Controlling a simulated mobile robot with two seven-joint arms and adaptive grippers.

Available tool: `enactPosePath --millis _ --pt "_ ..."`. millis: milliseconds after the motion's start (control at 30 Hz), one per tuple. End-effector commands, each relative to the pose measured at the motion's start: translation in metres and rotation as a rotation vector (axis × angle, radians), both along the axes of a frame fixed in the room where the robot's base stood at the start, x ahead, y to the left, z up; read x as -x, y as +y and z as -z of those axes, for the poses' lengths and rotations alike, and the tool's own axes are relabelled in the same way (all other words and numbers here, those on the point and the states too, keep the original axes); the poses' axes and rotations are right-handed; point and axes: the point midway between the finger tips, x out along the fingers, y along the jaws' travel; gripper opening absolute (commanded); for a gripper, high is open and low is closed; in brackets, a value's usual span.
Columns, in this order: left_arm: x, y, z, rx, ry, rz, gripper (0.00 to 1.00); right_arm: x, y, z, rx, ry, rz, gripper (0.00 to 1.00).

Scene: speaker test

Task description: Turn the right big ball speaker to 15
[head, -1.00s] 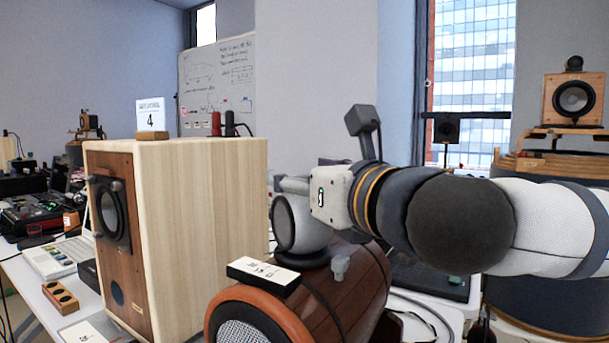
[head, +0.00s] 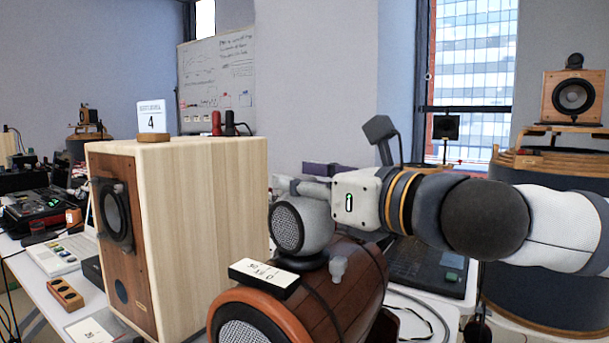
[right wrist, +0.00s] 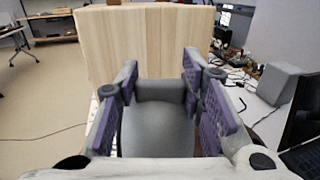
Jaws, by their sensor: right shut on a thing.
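The grey ball speaker (head: 313,222) sits on top of a wooden barrel-shaped speaker (head: 345,285). Its round mesh grille faces left and partly towards me in the head view. My right gripper (head: 296,188) reaches in from the right at the upper part of the ball and is shut on it. In the right wrist view the smooth grey ball (right wrist: 157,130) lies between the purple-padded fingers (right wrist: 158,95). The far finger contact is partly hidden in the head view. My left gripper is not in view.
A large pale wooden speaker (head: 205,225) stands close on the left with a number 4 card (head: 151,117) on top. A black-and-white label block (head: 265,274) lies on the barrel.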

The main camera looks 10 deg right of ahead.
Motion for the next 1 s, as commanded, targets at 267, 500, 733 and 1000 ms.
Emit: enactPosePath --millis 267,500,733,1000 --pt "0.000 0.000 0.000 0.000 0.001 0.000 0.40 0.000 0.000 0.000 -0.001 0.000 0.002 0.54" --pt "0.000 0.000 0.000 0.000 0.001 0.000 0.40 0.000 0.000 0.000 0.000 -0.001 0.002 0.57" --pt "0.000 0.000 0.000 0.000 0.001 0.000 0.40 0.021 -0.013 -0.001 -0.003 -0.003 0.003 0.57" --pt "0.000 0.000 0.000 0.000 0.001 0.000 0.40 0.083 -0.049 -0.001 -0.004 -0.003 0.005 0.57"
